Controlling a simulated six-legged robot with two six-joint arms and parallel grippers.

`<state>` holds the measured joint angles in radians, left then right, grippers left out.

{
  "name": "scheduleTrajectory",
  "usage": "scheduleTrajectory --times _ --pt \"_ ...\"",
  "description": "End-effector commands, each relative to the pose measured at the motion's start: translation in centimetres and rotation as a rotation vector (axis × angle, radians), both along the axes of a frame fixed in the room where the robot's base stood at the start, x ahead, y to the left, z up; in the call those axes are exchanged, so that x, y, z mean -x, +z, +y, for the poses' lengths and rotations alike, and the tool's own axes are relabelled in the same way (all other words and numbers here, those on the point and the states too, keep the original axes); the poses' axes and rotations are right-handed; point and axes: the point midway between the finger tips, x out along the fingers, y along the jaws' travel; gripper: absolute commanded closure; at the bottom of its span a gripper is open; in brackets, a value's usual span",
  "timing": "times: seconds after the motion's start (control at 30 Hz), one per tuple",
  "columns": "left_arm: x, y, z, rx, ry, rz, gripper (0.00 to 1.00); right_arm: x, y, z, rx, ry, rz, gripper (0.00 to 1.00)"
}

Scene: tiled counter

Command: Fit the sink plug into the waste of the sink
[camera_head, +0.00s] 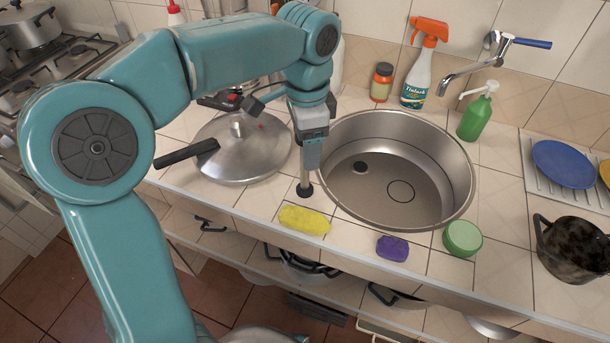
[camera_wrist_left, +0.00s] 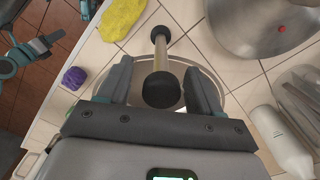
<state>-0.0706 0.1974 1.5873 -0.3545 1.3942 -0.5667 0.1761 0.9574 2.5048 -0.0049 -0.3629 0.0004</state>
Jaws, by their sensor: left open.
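The sink plug (camera_head: 304,190) stands on the counter tiles just left of the sink rim; its black foot shows below my left gripper (camera_head: 308,160). In the left wrist view the plug (camera_wrist_left: 161,55) has a pale stem between a black foot and a black knob. My left gripper (camera_wrist_left: 160,70) is open, with its fingers on either side of the knob end; I cannot tell whether they touch it. The round steel sink (camera_head: 440,145) is empty. A small dark hole (camera_head: 360,167), which looks like the waste, and a larger thin ring mark its floor.
A lidded pan (camera_head: 238,165) lies close left of my gripper. A yellow sponge (camera_head: 304,220), purple sponge (camera_head: 392,248) and green tub (camera_head: 462,238) line the front edge. A spray bottle (camera_head: 417,75), tap (camera_head: 470,72) and green dispenser (camera_head: 476,118) stand behind the sink.

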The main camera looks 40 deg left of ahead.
Motion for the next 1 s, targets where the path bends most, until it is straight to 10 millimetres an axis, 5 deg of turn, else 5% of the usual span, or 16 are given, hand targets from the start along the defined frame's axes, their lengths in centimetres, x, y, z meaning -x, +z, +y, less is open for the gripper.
scheduleTrajectory --times 0.33,0.53,1.0 --pt "-0.1 -1.2 0.0 0.0 0.001 0.0 0.36 0.0 -0.1 0.0 0.0 0.0 0.0 0.57" --pt "-0.1 -1.2 0.0 0.0 0.001 0.0 1.0 0.0 -0.1 0.0 0.0 0.0 0.0 0.57" --pt "-0.1 0.1 0.0 0.0 0.0 -0.004 1.0 0.0 0.1 0.0 0.0 0.0 0.0 0.57"
